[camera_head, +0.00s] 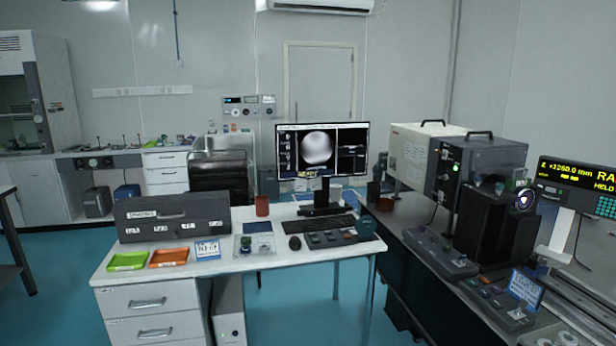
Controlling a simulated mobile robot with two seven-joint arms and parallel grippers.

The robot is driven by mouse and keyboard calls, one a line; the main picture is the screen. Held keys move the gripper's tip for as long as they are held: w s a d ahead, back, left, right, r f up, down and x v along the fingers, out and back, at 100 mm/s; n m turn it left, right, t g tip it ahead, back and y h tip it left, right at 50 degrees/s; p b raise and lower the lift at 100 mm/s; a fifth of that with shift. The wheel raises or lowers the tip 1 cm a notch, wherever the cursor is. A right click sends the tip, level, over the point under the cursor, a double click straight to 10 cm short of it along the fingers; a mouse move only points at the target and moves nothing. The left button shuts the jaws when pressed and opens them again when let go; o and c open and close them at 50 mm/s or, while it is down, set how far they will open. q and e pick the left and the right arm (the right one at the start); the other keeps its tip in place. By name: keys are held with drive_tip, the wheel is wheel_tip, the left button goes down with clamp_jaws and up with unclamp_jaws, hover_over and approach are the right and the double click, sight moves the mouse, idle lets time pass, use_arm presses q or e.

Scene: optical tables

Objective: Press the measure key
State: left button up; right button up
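A low key panel with several keys (331,239) lies on the white desk in front of the keyboard (324,226). A second panel with keys (492,300) sits on the dark bench at the right, beside a small blue-and-white card (526,289). The key labels are too small to read, so I cannot tell which one is the measure key. A monitor (322,157) on the desk shows a bright round spot and yellow text. A display at the right (578,178) shows yellow readings, with "HELD" at its edge. Neither gripper is in view.
The white desk (140,277) also holds a grey box (172,217), a green tray (127,261), an orange tray (169,257), a red-brown cup (262,206) and a mouse (295,243). Large instruments (475,165) stand on the right bench. Blue floor (290,300) is open before the desk.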

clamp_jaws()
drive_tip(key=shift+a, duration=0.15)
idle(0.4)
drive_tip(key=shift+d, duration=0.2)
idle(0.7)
